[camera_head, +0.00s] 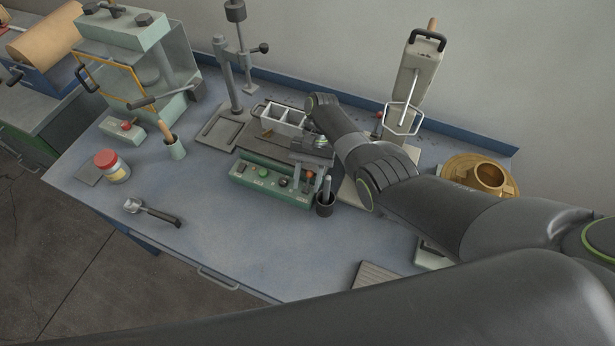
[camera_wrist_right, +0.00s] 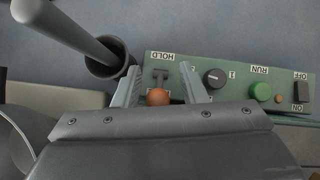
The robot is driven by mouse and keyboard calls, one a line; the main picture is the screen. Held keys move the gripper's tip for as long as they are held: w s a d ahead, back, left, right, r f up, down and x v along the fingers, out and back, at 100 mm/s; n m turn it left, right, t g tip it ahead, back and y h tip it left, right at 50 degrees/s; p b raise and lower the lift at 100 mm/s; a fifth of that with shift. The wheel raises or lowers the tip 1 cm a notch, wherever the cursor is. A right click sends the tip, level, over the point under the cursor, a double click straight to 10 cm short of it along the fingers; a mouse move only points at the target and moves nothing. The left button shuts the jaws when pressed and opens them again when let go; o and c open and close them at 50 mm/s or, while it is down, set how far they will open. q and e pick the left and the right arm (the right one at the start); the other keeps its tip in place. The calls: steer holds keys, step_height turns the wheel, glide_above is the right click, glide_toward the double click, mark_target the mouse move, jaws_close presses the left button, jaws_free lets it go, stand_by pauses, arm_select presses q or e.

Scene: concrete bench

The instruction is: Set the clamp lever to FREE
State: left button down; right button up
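The clamp lever (camera_wrist_right: 158,97) has an orange ball knob and rises from a slot at one end of the green control panel (camera_wrist_right: 225,98). A HOLD label (camera_wrist_right: 161,56) sits at the slot's far end in the right wrist view; the lettering by the knob is mostly hidden. My right gripper (camera_wrist_right: 160,70) is open, one finger on each side of the lever, with gaps visible between the fingers and the knob. In the head view my right gripper (camera_head: 309,166) is over the right end of the panel (camera_head: 268,184). My left gripper is not in view.
The panel also carries a black dial (camera_wrist_right: 215,78), a green RUN button (camera_wrist_right: 261,91) and an OFF switch (camera_wrist_right: 301,92). A metal compartment tray (camera_head: 283,117) stands behind. The front-middle bench is clear.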

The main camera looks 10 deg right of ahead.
steer(key=shift+w+r, duration=0.1)
steer(key=b+v, duration=0.1)
steer(key=v, duration=1.6)
steer(key=shift+d, duration=0.15)
